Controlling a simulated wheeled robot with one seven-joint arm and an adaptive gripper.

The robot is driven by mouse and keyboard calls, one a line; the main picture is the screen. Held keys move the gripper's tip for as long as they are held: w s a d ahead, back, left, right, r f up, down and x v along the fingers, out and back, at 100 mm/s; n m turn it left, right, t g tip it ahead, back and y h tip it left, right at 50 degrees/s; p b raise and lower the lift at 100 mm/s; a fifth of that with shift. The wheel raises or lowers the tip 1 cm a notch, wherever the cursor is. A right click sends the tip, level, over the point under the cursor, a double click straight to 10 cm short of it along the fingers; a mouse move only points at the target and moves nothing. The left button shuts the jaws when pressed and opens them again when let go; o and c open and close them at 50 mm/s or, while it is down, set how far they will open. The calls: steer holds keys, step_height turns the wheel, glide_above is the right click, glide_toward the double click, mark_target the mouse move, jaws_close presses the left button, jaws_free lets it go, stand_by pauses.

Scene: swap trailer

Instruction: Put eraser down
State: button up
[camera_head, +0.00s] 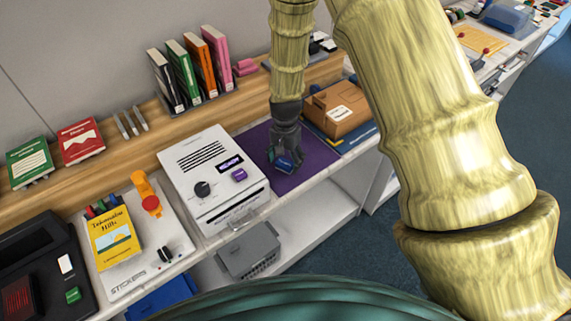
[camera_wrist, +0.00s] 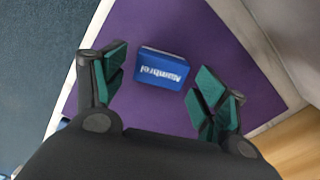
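The blue eraser (camera_wrist: 162,68) with white lettering lies on the purple mat (camera_wrist: 215,30) in the wrist view, between my gripper's two fingers. My gripper (camera_wrist: 160,82) is open, with mat showing between each green finger pad and the eraser. In the head view my gripper (camera_head: 284,158) points down over the purple mat (camera_head: 312,166), close above its surface. The eraser (camera_head: 285,165) shows there partly hidden by the fingers.
A white machine (camera_head: 212,178) with a knob stands left of the mat. A brown box (camera_head: 338,108) stands to the right. Books (camera_head: 190,68) stand on the wooden ledge behind. The mat's front edge is near the counter edge.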

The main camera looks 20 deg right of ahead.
mark_target(285, 162)
step_height(285, 162, up, 10)
steer(key=b, duration=0.2)
steer(key=shift+b, duration=0.35)
stand_by(0.5)
